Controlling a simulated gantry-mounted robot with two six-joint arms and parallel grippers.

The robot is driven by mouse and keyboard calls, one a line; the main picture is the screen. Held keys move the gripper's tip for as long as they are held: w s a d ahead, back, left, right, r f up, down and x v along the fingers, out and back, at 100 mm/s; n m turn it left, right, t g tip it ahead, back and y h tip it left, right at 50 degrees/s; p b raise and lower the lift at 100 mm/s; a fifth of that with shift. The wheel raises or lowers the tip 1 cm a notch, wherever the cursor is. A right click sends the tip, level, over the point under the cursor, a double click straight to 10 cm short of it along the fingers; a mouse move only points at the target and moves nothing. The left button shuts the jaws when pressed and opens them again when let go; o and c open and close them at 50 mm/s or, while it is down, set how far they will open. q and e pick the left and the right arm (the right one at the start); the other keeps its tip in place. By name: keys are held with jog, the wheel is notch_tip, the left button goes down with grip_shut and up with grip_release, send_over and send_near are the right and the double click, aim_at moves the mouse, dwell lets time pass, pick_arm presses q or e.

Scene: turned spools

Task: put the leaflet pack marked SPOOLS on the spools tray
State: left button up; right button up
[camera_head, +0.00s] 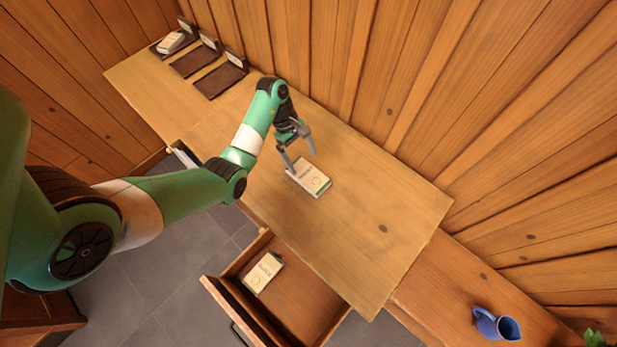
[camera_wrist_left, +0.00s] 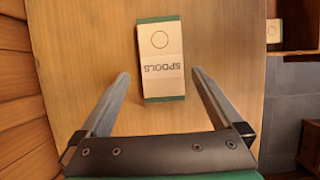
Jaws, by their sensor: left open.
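The leaflet pack marked SPOOLS (camera_head: 313,179) lies flat on the wooden table, a white pack with green edges. In the left wrist view the pack (camera_wrist_left: 161,50) shows its lettering upside down and a ring printed on it. My left gripper (camera_head: 303,162) is open and empty just above the pack, its fingers apart on either side of the pack's near end in the wrist view. Three dark trays with small label stands are at the table's far left end: a left one (camera_head: 157,50) holding a pack, and bare middle (camera_head: 194,62) and right (camera_head: 219,81) ones. Their labels are too small to read.
Another pack (camera_head: 264,271) lies in the open drawer (camera_head: 300,300) at the table's front. A plank wall runs along the back. The table's right part is clear.

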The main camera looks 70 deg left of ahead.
aim_at(307, 174)
pick_arm(q)
jog(key=shift+x, duration=0.9)
jog(key=x, duration=0.2)
jog(key=b+x, duration=0.1)
jog(key=x, duration=0.1)
jog(key=shift+s+f+b, duration=0.2)
jog(key=shift+f+b, duration=0.05)
jog(key=shift+b, duration=0.05)
jog(key=shift+w+d+f, duration=0.1)
jog(key=shift+d+f, duration=0.05)
jog(key=shift+f, duration=0.15)
jog(key=shift+c, duration=0.3)
